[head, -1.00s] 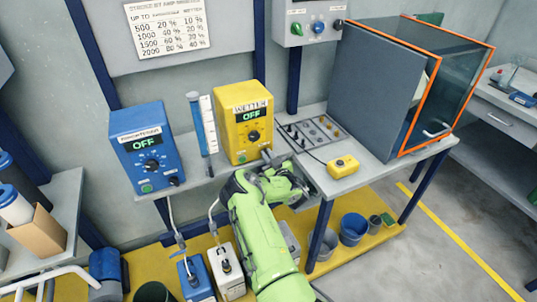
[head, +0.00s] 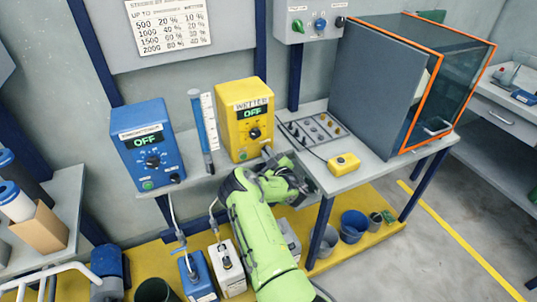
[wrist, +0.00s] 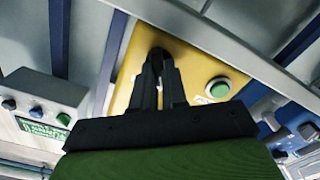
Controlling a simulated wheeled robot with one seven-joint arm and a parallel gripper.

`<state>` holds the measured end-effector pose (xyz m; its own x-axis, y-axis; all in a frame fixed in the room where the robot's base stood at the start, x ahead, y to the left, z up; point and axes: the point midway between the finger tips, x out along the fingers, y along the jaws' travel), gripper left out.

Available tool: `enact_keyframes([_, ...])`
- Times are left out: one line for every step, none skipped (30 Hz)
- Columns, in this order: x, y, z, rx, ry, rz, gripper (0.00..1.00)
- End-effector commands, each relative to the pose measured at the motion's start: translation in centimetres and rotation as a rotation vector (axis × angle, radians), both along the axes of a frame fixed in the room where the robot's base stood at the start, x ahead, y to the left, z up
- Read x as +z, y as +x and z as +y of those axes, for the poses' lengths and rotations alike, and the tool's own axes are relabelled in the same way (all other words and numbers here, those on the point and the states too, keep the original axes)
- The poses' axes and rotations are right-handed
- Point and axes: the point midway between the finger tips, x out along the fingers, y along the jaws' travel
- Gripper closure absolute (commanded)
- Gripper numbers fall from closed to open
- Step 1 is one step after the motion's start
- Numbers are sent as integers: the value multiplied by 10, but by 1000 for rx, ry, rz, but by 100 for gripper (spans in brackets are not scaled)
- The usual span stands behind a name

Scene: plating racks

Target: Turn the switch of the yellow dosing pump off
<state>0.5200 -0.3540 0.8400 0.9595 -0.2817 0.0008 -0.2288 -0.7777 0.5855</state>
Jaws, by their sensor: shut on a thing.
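The yellow dosing pump (head: 236,133), labelled WETTER, stands on the shelf in the head view. Its display (head: 251,112) reads OFF, and a dark dial (head: 254,133) sits below it. In the wrist view the yellow face (wrist: 193,62) fills the middle, with a green button (wrist: 218,88) beside my fingers. My gripper (wrist: 160,60) is shut on the small black switch (wrist: 159,51) at the pump's face. The fingers cover most of the switch, so its angle cannot be told. In the head view my gripper (head: 268,152) is at the pump's lower right corner.
A blue pump (head: 147,145), also reading OFF, stands to the left, with a measuring tube (head: 200,120) between the pumps. A connector panel (head: 318,128) and a yellow pendant (head: 343,164) lie to the right, before a grey cabinet (head: 375,90).

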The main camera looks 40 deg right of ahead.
Motion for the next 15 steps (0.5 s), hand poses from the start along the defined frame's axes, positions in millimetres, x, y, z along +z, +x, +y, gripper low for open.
enact_keyframes([-1, 0, 0, 1, -3, 1, 100])
enact_keyframes([-1, 0, 0, 1, -3, 1, 100])
enact_keyframes([-1, 0, 0, 0, -2, 2, 100])
enact_keyframes([-1, 0, 0, 0, -2, 2, 100])
enact_keyframes([-1, 0, 0, 0, -2, 2, 100])
enact_keyframes([-1, 0, 0, 0, -2, 2, 100])
enact_keyframes([-1, 0, 0, 0, -2, 2, 100])
enact_keyframes([-1, 0, 0, 0, -2, 2, 84])
enact_keyframes([-1, 0, 0, 0, -2, 2, 78])
enact_keyframes([-1, 0, 0, 0, -2, 2, 74])
enact_keyframes([-1, 0, 0, 0, -2, 2, 69])
enact_keyframes([-1, 0, 0, 0, -2, 2, 63])
enact_keyframes([-1, 0, 0, 0, -2, 2, 62])
enact_keyframes([-1, 0, 0, 0, -2, 2, 62])
enact_keyframes([0, 0, 0, -1, -2, 1, 62])
